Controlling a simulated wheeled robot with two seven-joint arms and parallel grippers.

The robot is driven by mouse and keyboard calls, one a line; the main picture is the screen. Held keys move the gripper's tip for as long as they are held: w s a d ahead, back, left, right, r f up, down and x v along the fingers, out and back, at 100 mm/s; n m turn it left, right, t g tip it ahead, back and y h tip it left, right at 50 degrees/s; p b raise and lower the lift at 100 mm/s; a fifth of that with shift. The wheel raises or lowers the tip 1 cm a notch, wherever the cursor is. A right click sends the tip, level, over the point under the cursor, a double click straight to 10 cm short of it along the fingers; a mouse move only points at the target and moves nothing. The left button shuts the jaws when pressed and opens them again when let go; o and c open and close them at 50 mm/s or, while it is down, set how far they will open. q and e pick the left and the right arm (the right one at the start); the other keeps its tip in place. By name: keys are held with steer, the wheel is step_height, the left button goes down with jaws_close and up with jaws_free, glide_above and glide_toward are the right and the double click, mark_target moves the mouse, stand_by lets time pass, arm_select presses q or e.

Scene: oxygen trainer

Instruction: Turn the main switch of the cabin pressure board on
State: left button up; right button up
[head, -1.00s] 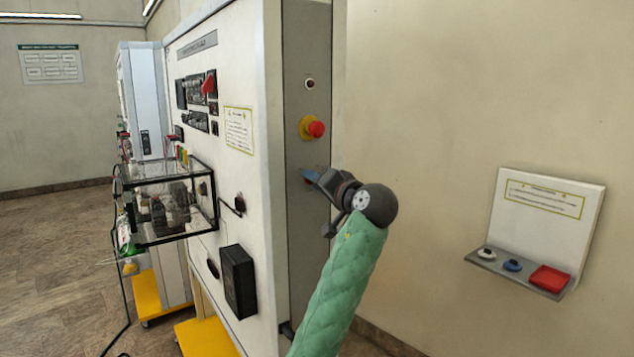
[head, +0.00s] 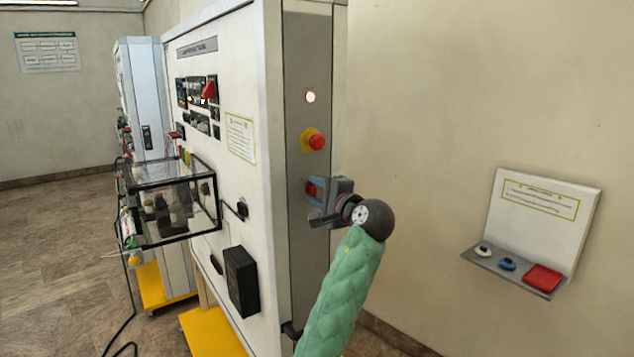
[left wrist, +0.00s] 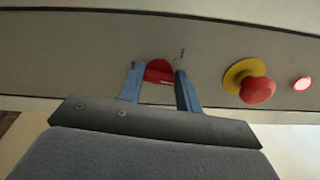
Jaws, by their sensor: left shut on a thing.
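The cabin pressure board (head: 220,130) stands at the centre-left of the head view, its grey side panel (head: 307,240) facing me. The red main switch (head: 311,188) is on that panel, partly hidden by my gripper. In the left wrist view the red switch knob (left wrist: 159,72) sits between the two blue fingers. My left gripper (head: 318,192) is shut on the knob; it also shows in the left wrist view (left wrist: 160,88). A round lamp (head: 310,97) high on the panel glows pale pink; it also glows in the left wrist view (left wrist: 302,83). My right gripper is not in view.
A red emergency button (head: 316,142) on a yellow collar sits just above the switch. A clear black-framed box (head: 170,200) juts from the board's front. A small wall shelf (head: 510,270) with white, blue and red items is at right. Bare wall lies between.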

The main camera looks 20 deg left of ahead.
arm_select(q)
steer(key=m+p, duration=0.2)
steer(key=shift+r+m, duration=0.2)
steer(key=shift+m, duration=0.2)
steer(key=shift+p, duration=0.55)
steer(key=shift+m+p, duration=0.95)
steer(key=shift+m, duration=0.45)
steer(key=shift+f+m+p, duration=0.1)
steer(key=shift+m+p, duration=0.25)
steer(key=shift+m, duration=0.35)
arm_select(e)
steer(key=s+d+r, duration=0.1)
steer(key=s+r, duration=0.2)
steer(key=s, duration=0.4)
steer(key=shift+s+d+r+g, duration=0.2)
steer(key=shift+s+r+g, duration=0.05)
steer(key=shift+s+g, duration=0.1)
arm_select(q)
steer(key=shift+w, duration=0.1)
steer(key=o, duration=1)
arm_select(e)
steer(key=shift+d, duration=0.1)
arm_select(q)
steer(key=shift+d+f, duration=0.1)
